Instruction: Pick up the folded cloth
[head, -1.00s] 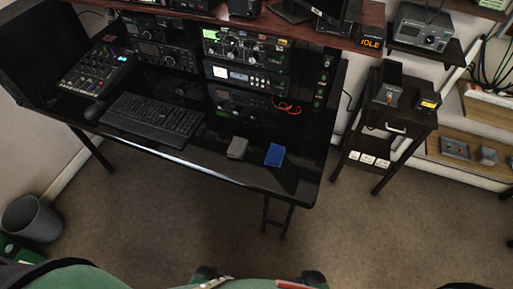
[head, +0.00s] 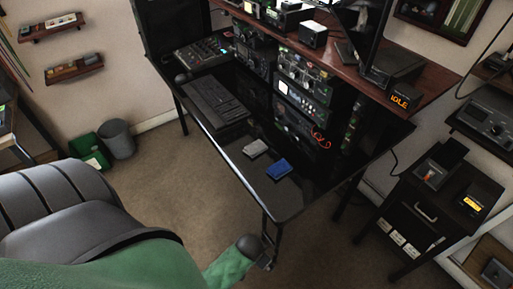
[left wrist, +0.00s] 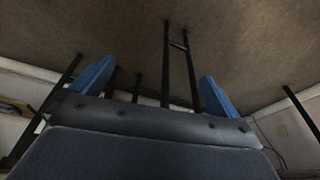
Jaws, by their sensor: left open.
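Two small flat items lie side by side near the front edge of the black desk (head: 232,153): a grey one (head: 255,148) and a blue one (head: 278,169) to its right. I cannot tell for sure which is the folded cloth. In the left wrist view my left gripper (left wrist: 157,88) shows two blue fingers spread wide apart with nothing between them. Behind them are carpet and thin dark legs; neither flat item shows there. In the head view a green arm part of mine is low in the picture, but no fingers are visible. My right gripper is not in view.
A keyboard (head: 211,101) and a mixer (head: 201,53) are on the desk to the left. Stacked radio units (head: 300,90) stand behind, under a wooden shelf (head: 345,60). A dark side stand (head: 415,210) is at right. A bin (head: 117,139) stands on the carpet at left.

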